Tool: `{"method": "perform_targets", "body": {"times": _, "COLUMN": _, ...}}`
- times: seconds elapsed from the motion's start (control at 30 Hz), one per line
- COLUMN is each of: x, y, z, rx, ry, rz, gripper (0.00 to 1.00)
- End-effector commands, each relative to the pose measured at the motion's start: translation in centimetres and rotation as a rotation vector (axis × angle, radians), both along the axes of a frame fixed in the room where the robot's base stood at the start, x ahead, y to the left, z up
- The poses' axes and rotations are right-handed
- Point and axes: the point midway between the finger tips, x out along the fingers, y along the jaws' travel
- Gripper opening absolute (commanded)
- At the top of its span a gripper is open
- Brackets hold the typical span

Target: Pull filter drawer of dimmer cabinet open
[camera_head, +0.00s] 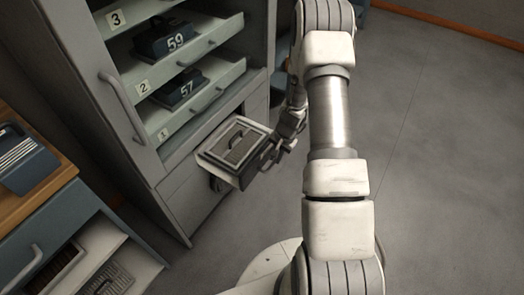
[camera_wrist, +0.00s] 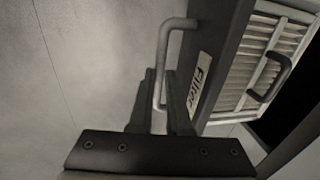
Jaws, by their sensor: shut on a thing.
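The grey dimmer cabinet (camera_head: 188,196) stands at the left of centre in the head view. Its filter drawer (camera_head: 204,154) sticks out of the cabinet's front, with a slatted filter (camera_head: 237,148) lying in it. In the wrist view the drawer front (camera_wrist: 222,55) carries a "Filter" label (camera_wrist: 201,82), and the slatted filter (camera_wrist: 262,65) with its dark handle lies behind. My gripper (camera_head: 279,147) is at the drawer's front. In the wrist view my gripper (camera_wrist: 161,100) is shut on the grey bar handle (camera_wrist: 163,50), whose lower end lies between the fingers.
A cabinet door handle (camera_head: 122,107) stands at the left. A wooden-topped bench (camera_head: 45,195) with an open lower drawer (camera_head: 125,265) is at lower left. The floor (camera_head: 435,170) at right is clear.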

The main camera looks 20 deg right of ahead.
Motion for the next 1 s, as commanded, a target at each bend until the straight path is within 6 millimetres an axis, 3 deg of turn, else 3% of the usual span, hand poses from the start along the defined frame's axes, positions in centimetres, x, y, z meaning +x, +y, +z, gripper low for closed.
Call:
{"method": "perform_targets", "body": {"times": 0.3, "x": -2.6, "y": -2.0, "z": 0.0, "rx": 0.0, "ry": -0.001, "rz": -0.001, "gripper": 0.0}}
{"method": "perform_targets", "body": {"times": 0.77, "x": -2.9, "y": -2.2, "z": 0.0, "rx": -0.001, "ry": -0.001, "rz": 0.001, "gripper": 0.0}}
{"method": "perform_targets", "body": {"times": 0.8, "x": -2.9, "y": -2.2, "z": 0.0, "rx": -0.002, "ry": -0.001, "rz": 0.0, "gripper": 0.23}}
{"method": "perform_targets", "body": {"times": 0.93, "x": -2.9, "y": -2.2, "z": 0.0, "rx": -0.001, "ry": -0.001, "rz": 0.0, "gripper": 0.46}}
{"method": "perform_targets", "body": {"times": 1.0, "x": -2.9, "y": -2.2, "z": 0.0, "rx": -0.001, "ry": -0.001, "rz": 0.0, "gripper": 0.46}}
